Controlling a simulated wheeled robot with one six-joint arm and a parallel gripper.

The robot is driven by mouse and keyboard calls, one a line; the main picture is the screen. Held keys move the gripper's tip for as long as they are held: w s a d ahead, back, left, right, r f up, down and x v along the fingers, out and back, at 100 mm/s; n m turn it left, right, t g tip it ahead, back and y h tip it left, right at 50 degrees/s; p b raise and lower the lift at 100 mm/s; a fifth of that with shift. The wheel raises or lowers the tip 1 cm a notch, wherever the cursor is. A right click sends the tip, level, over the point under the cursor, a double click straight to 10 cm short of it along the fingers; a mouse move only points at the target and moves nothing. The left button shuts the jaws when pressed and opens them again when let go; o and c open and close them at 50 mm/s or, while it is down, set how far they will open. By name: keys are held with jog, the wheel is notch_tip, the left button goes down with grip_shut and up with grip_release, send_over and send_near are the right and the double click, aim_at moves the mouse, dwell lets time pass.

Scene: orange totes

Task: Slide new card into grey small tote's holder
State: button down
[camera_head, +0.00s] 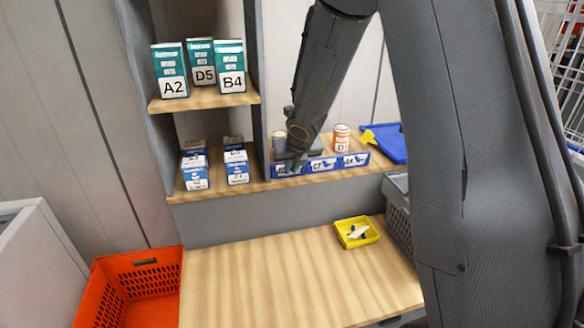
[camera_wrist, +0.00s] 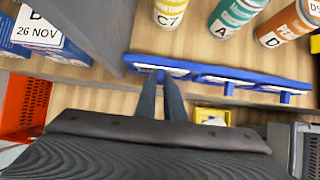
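My gripper (camera_head: 296,160) is at the left end of a row of blue label pieces (camera_head: 322,166) on the lower shelf's front edge. In the wrist view, its two dark fingers (camera_wrist: 162,80) are close together, with their tips at the leftmost blue piece (camera_wrist: 160,67). Whether they are closed on its small tab is unclear. The pieces carry white labels; no separate new card can be told apart. A grey tote (camera_head: 397,212) stands right of the table, partly hidden by my arm, and it also shows in the wrist view (camera_wrist: 306,150). Its holder cannot be made out.
A yellow tray (camera_head: 343,243) with small white and dark pieces sits on the wooden table (camera_head: 250,285). An orange tote (camera_head: 105,292) stands left. Bottles (camera_head: 342,134) stand behind the blue row; boxes (camera_head: 195,175) fill the left shelves. The table's middle is clear.

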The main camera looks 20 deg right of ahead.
jog(key=shift+r, duration=0.2)
jog(key=shift+s+r+p, duration=0.2)
jog(key=shift+r+p, duration=1.2)
jog(key=shift+p, duration=0.2)
jog(key=shift+s+r+p, duration=0.2)
jog(key=shift+r+p, duration=1.2)
jog(key=shift+p, duration=0.2)
jog(key=shift+f, duration=0.1)
jog(key=f+b, duration=0.4)
jog(key=b, duration=0.1)
jog(key=shift+w+f, duration=0.35)
jog(key=shift+r, duration=0.15)
